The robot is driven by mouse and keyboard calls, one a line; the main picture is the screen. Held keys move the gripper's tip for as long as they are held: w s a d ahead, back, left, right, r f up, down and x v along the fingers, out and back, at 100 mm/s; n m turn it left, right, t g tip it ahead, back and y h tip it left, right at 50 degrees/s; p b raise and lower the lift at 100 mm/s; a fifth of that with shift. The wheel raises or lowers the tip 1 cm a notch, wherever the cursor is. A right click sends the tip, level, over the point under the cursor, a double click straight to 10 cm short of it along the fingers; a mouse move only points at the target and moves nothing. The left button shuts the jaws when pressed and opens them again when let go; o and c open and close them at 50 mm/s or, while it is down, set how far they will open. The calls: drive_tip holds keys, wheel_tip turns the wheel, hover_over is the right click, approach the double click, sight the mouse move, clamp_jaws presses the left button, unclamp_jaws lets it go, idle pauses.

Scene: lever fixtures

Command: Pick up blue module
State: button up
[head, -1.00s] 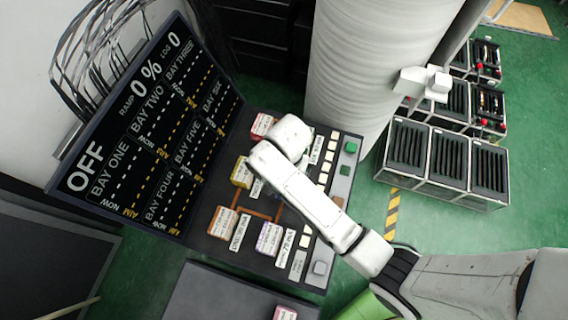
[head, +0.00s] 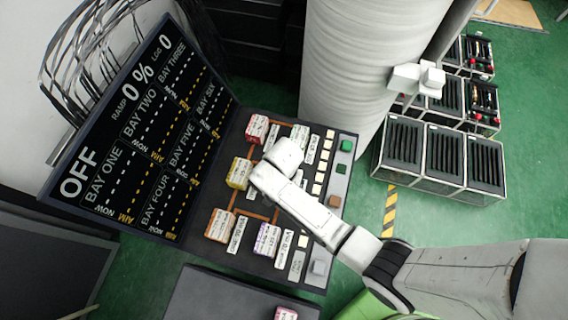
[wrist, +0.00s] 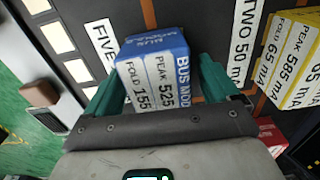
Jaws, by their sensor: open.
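The blue module (wrist: 152,48) shows in the wrist view, a blue block with white labels reading "PEAK 525" and "FOLD 155". It sits on the dark panel between the "FIVE" and "TWO" labels. My gripper (wrist: 158,78) is open, with one teal finger on the left side of the module and the other on its right. Whether the fingers touch it I cannot tell. In the head view my white wrist (head: 284,156) is over the panel and hides the blue module and the fingers.
The panel holds a yellow module (head: 240,173), a red module (head: 257,128), an orange module (head: 221,225) and a purple module (head: 267,238). The yellow one stands right of my gripper in the wrist view. A screen (head: 150,130) rises behind the panel; a thick white column (head: 360,70) stands beside it.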

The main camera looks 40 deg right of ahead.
drive_tip(key=c, duration=1.1)
drive_tip(key=shift+r, duration=0.1)
drive_tip(key=shift+c, duration=0.2)
